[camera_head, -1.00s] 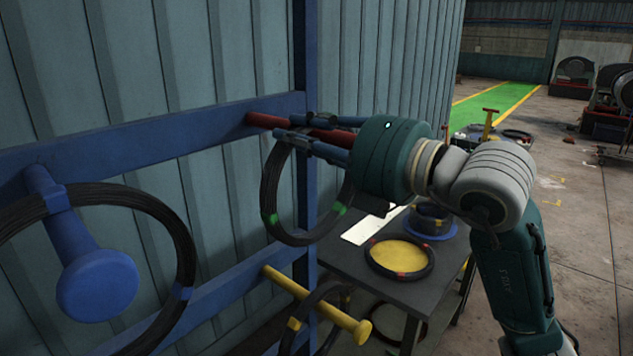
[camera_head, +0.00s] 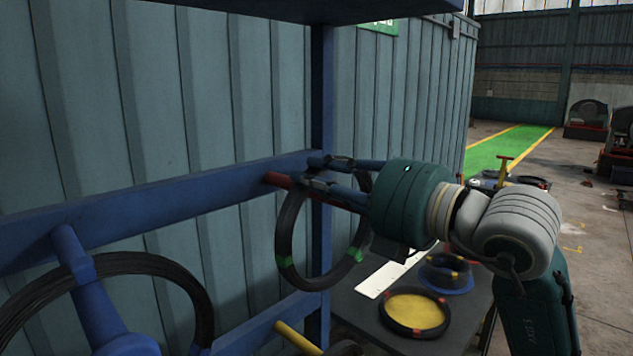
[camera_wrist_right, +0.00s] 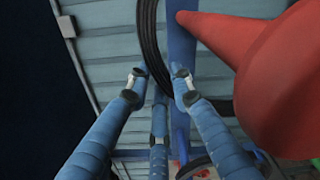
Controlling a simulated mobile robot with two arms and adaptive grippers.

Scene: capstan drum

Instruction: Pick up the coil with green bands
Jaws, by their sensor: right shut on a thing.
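The black coil with green bands (camera_head: 284,235) hangs upright at the red peg (camera_head: 277,180) of the blue rack. My right gripper (camera_head: 325,172) is at the top of this coil, with its two blue fingers closed on it. In the right wrist view the dark strands of the coil (camera_wrist_right: 151,40) run between the fingertips, and the red peg (camera_wrist_right: 215,30) with its wide round end is close on the right. I cannot tell whether the coil still rests on the peg. My left gripper is not in view.
At lower left a coil with blue bands (camera_head: 190,285) hangs on a blue peg (camera_head: 85,285). A yellow peg (camera_head: 297,338) is below. A dark table (camera_head: 350,308) right of the rack holds a yellow-centred coil (camera_head: 414,312) and another coil on a blue base (camera_head: 446,270).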

